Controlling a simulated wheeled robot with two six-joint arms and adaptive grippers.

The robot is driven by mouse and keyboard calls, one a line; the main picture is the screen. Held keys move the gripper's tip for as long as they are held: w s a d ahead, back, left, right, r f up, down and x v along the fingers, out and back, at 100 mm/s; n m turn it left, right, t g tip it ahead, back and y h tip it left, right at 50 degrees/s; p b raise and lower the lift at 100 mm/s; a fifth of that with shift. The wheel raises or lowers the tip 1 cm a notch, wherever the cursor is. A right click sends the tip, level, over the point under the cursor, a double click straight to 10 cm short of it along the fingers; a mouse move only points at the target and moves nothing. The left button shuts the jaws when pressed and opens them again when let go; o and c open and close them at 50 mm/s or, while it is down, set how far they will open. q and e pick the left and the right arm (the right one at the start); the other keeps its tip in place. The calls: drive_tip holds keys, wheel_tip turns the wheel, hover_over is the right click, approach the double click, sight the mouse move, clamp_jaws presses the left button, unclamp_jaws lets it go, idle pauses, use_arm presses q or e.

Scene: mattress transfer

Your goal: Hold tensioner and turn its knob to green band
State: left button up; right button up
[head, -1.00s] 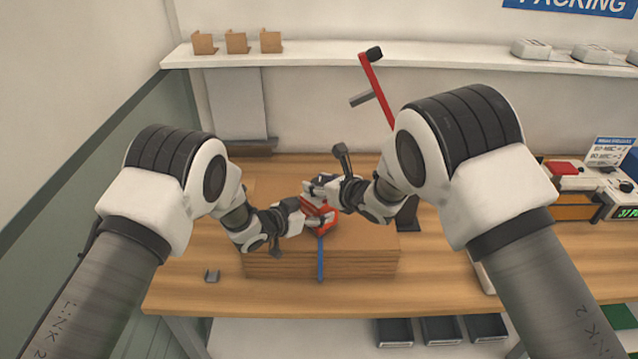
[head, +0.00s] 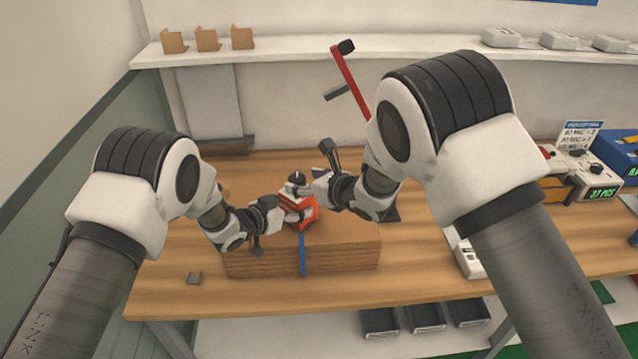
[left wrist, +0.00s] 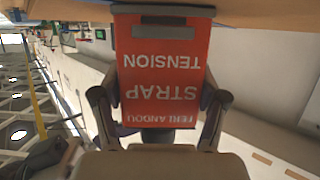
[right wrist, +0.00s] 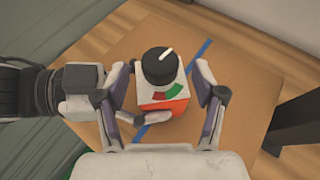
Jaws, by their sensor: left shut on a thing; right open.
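The strap tensioner (head: 306,212) is a red box with a pale top, standing on the cardboard stack over a blue strap (head: 302,255). Its lettered red face (left wrist: 162,75) fills the left wrist view. My left gripper (head: 290,214) is shut on the tensioner's sides. The black knob (right wrist: 159,66) is on top, its white pointer toward the upper right in the right wrist view. Green (right wrist: 172,91) and red (right wrist: 146,97) dial segments show on the knob's lower side, away from the pointer. My right gripper (head: 312,188) is open, fingers either side of the knob, apart from it.
The cardboard stack (head: 345,245) lies on a wooden table (head: 430,265). A red-handled lever (head: 350,80) stands behind the right arm. Devices with displays (head: 604,192) stand at the right.

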drive_tip(key=v, duration=0.8)
drive_tip(key=shift+d, duration=0.15)
drive_tip(key=shift+r, duration=0.1)
